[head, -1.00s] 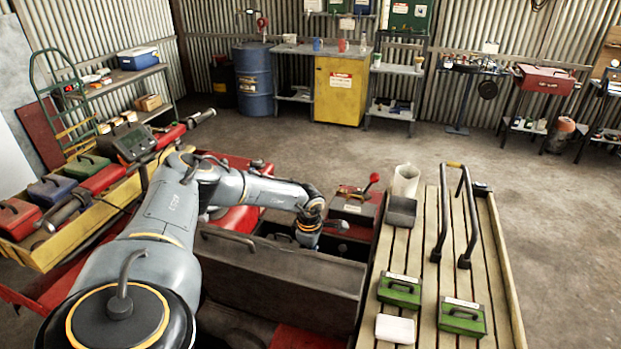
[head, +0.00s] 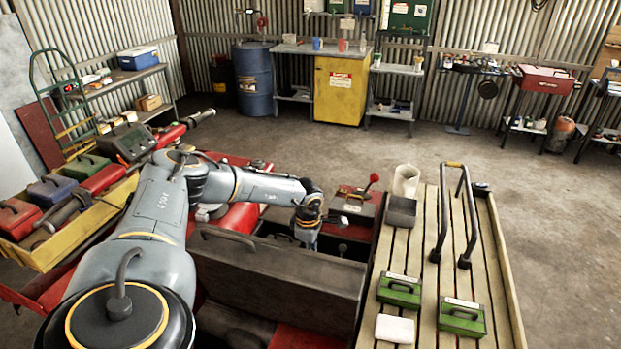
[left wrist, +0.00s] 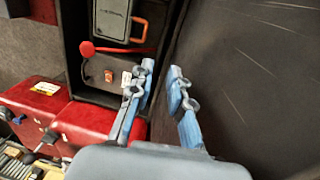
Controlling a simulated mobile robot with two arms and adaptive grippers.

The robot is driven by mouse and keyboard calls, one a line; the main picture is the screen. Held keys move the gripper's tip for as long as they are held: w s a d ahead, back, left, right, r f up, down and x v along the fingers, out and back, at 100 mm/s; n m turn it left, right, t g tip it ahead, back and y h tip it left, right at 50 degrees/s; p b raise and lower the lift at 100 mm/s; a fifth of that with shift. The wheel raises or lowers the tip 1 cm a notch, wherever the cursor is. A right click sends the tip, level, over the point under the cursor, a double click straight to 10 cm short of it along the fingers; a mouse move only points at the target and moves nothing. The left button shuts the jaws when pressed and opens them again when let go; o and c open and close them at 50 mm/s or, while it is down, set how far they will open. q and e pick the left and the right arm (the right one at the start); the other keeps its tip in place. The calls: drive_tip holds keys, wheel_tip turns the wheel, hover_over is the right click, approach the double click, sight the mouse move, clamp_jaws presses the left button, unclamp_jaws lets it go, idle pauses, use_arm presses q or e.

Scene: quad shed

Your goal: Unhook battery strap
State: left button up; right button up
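My left gripper (head: 307,242) hangs pointing down over the open bay behind the raised dark seat panel (head: 275,280) in the head view. In the left wrist view its two blue fingers (left wrist: 162,78) are apart with nothing seen between them. Ahead of the fingers lies a dark grey box (left wrist: 112,74) with small labels and a red-knobbed lever (left wrist: 88,48). It also shows in the head view (head: 352,205). I cannot make out a battery strap or its hook; the panel hides much of the bay. My right gripper is not in view.
A dark panel wall (left wrist: 245,75) stands close to the right of the fingers in the left wrist view. Red boxes (left wrist: 85,125) lie to the left. A slatted wooden rack (head: 450,275) with green boxes (head: 400,290) stands right of the bay.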

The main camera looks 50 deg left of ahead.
use_arm(q)
wheel_tip(320, 180, up, 12)
drive_tip(key=s, duration=0.1)
drive_tip(key=shift+s+d, duration=0.15)
drive_tip(key=shift+d, duration=0.2)
drive_tip(key=shift+f, duration=0.1)
